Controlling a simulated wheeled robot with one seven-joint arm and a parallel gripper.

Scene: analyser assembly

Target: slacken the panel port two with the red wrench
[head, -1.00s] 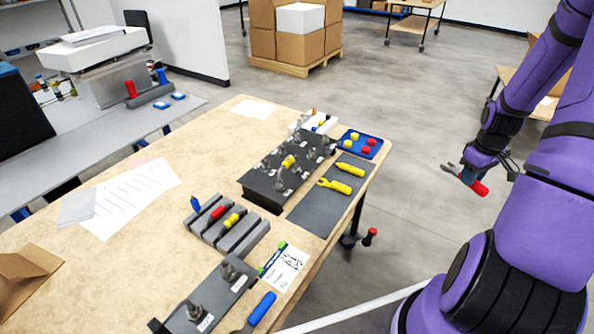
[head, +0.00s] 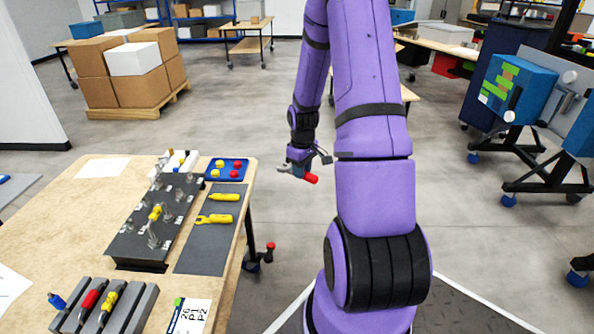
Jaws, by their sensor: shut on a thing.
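My gripper (head: 300,160) is at the end of my purple arm, over open floor to the right of the table. It is shut on the red wrench (head: 311,178), whose red handle points down and right and whose grey head shows on the left. A dark panel block (head: 132,246) with several metal fittings and small white labels stands on the table, apart from the wrench. A yellow piece (head: 155,212) sits among its fittings. The labels are too small to read, so I cannot tell which fitting is port two.
Yellow tools (head: 214,219) lie on a dark mat (head: 197,258), beside a blue tray (head: 241,162) of red and yellow caps. A tool rack (head: 143,309) and a written card (head: 195,313) are near the front. A blue unit (head: 520,85) stands on a wheeled stand at right. Open floor lies between.

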